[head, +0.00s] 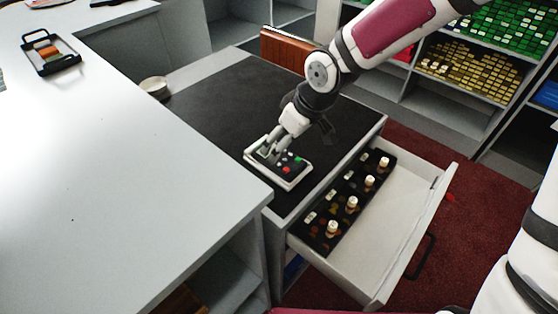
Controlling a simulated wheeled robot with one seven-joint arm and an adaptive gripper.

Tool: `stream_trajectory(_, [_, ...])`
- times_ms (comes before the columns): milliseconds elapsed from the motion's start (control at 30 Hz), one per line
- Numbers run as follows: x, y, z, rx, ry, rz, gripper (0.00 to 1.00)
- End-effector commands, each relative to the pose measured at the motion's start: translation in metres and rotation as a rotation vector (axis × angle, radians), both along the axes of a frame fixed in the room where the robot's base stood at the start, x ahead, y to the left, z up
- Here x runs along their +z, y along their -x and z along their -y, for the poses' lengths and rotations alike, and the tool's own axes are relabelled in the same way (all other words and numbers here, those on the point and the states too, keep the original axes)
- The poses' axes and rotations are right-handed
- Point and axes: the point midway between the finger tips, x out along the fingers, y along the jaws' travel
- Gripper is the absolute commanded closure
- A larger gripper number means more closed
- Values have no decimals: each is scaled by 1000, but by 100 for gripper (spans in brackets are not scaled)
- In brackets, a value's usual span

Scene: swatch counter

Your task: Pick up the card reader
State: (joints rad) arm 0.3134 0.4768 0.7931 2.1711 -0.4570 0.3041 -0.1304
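The card reader (290,175), a light-edged device with a dark face and red, green and white keys, lies on the black top of the cabinet (225,110), near its front edge. My gripper (270,150) points down at the far end of the reader, and its fingertips overlap that end in the picture. I cannot tell whether the fingers touch the reader or how far apart they are. The far end of the reader is partly hidden by the fingers.
Below the reader, an open drawer (405,235) holds a dark tray with several white-topped bottles. A white counter (120,190) stands at left, with a black-framed tray (66,66) on it. A small round dish (153,84) and a brown box (285,52) are farther back.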

Motion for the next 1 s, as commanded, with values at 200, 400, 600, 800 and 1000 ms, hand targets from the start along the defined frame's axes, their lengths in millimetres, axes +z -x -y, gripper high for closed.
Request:
stream_trajectory(200, [-24,2,-5,4,1,-2,15])
stream_trajectory(400, [-49,0,-12,2,1,-1,15])
stream_trajectory(600, [-53,-1,-14,1,1,0,15])
stream_trajectory(800, [-52,-1,-14,1,1,0,31])
stream_trajectory(1000, [-52,-1,-13,1,1,0,76])
